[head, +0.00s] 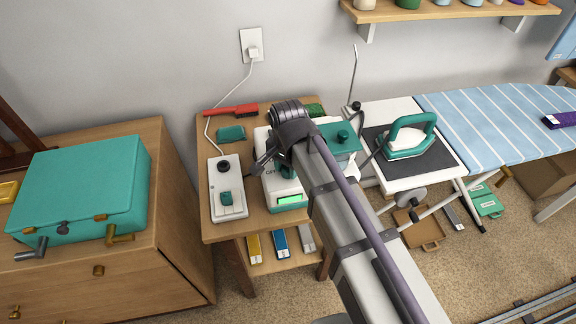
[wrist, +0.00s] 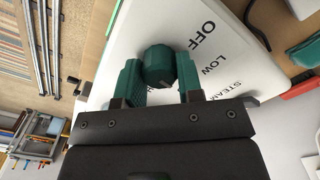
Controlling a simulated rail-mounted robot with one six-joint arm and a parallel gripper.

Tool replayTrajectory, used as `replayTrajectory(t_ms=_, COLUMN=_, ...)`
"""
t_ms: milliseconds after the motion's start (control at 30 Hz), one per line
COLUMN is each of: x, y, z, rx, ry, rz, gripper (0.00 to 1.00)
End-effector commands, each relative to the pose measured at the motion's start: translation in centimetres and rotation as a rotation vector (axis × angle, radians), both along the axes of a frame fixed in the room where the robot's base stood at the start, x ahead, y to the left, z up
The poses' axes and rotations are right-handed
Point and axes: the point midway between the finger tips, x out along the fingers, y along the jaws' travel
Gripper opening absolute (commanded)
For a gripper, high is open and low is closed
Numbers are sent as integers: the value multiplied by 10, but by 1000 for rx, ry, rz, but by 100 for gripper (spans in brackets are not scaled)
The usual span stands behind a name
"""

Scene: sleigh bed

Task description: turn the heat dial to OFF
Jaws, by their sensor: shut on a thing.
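The heat dial (wrist: 158,66) is a dark teal round knob on the sloping white face of a steam station (head: 271,185). I cannot make out where the dial's pointer is. In the head view my gripper (head: 272,160) is over the station's front and mostly covers the dial; the OFF print shows just left of it.
A lit green panel (head: 290,200) is on the station's front. A white switch box (head: 228,190) with a cord stands left of it, and a red-handled brush (head: 232,110) lies behind. An iron (head: 408,138) rests to the right by the striped ironing board (head: 500,112). A teal case (head: 85,185) sits far left.

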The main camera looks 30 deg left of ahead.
Motion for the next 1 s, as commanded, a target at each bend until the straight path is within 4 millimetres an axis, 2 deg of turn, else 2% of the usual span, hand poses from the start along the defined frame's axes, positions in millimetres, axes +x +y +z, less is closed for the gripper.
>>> replayTrajectory(t_ms=1000, x=-1, y=2, z=0, rx=0, ry=0, rz=950, gripper=10)
